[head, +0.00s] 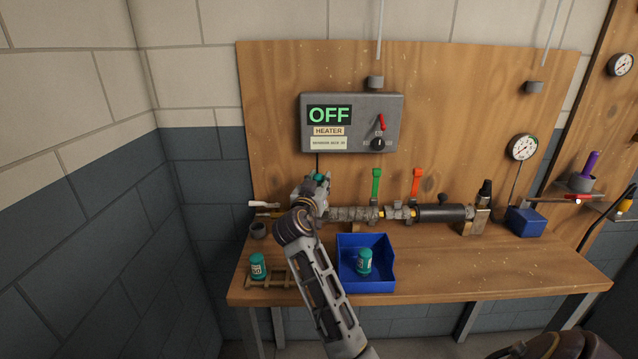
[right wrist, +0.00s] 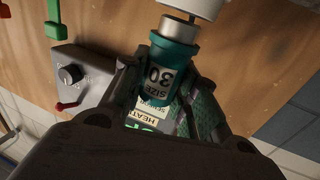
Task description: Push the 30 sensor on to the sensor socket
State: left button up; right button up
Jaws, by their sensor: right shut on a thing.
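The 30 sensor (right wrist: 168,68), a teal cylinder marked "SIZE 30" with a silver end, is between the fingers of my right gripper (right wrist: 165,95) in the right wrist view. Its silver end points to a pale round part (right wrist: 198,8) at the top edge, probably the socket; they overlap or meet there, and I cannot tell how deep the contact is. In the head view my right gripper (head: 316,190) is at the left end of the pipe assembly, below the heater box, with a bit of teal (head: 320,177) showing. The gripper hides the socket there. My left gripper is not in view.
A teal sensor (head: 258,265) stands at a wooden rack (head: 285,281); another (head: 364,262) is in a blue bin (head: 388,250). The grey heater box (head: 360,103) reads OFF. Green (head: 376,182) and orange (head: 416,182) valve handles rise right of my gripper. The bench's right front is clear.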

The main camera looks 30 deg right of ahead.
jog(key=shift+f+b, duration=0.95)
jog(key=shift+f, duration=0.1)
dwell(0.4)
jog(key=o, duration=1.1)
jog(key=shift+r, duration=0.2)
